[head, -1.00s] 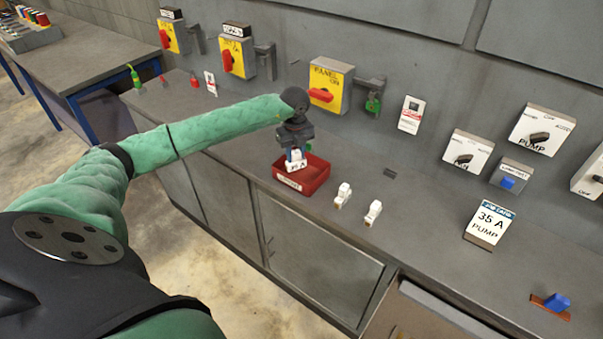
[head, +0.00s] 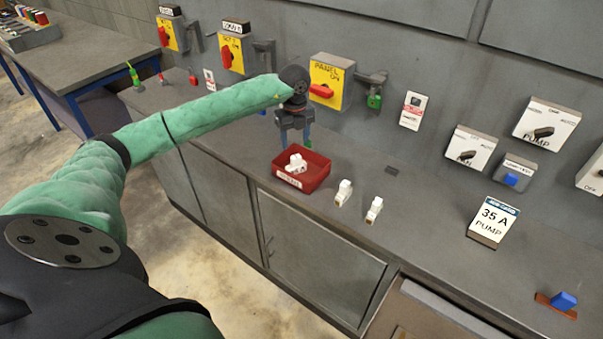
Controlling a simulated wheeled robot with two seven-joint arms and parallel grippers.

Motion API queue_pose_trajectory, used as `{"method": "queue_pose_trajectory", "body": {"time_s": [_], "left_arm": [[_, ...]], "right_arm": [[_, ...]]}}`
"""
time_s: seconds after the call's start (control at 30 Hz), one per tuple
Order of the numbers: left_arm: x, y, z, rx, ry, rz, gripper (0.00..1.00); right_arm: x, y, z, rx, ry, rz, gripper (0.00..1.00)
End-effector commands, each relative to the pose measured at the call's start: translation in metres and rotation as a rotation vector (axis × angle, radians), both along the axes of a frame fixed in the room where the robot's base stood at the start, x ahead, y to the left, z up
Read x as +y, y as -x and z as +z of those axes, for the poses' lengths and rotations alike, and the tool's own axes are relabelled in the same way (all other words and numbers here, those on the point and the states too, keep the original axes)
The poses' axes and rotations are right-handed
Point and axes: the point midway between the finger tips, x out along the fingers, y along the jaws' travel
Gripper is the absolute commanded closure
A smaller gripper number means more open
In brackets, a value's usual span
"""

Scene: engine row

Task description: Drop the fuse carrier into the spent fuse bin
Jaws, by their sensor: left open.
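The white fuse carrier (head: 296,163) lies inside the red spent fuse bin (head: 318,179), which stands on the grey bench with a white label on its front. My left gripper (head: 295,138) is open and empty, just above and behind the bin, with its fingers pointing down and apart from the carrier. My right gripper does not show.
Two more white fuse carriers (head: 343,193) (head: 374,210) stand on the bench right of the bin. A 35 A pump sign (head: 492,221) and a blue-handled piece (head: 562,301) are further right. Yellow switch boxes (head: 330,82) and a green padlock (head: 375,101) are on the wall behind.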

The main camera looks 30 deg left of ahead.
Motion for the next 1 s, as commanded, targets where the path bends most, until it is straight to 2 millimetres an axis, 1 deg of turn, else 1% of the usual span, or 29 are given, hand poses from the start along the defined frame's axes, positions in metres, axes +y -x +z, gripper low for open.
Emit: {"method": "queue_pose_trajectory", "body": {"time_s": [0.03,0.1,0.3,0.43,0.8,0.87,0.93,0.97,1.0], "left_arm": [[0.000,0.000,0.004,-0.003,-0.001,0.000,0.44],[0.000,-0.001,0.013,-0.002,0.000,0.001,0.44],[0.000,0.000,0.029,-0.001,0.001,0.000,0.44],[0.000,0.000,0.032,0.001,0.001,0.000,0.44],[-0.001,0.000,0.031,0.000,0.004,-0.002,0.44],[-0.006,0.000,0.028,-0.002,0.018,-0.012,0.44],[-0.021,0.001,0.021,-0.013,0.061,-0.041,0.44],[-0.031,0.001,0.017,-0.020,0.091,-0.060,0.44],[-0.047,0.002,0.011,-0.033,0.140,-0.089,0.44]], "right_arm": [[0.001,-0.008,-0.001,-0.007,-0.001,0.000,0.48],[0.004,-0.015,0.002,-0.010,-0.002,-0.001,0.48],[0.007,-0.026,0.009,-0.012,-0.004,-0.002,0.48],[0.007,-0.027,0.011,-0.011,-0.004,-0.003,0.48],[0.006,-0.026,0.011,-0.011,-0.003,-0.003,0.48],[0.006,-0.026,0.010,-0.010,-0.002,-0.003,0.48],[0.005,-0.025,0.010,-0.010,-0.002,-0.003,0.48],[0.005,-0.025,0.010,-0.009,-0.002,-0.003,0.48],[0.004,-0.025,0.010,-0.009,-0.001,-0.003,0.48]]}}
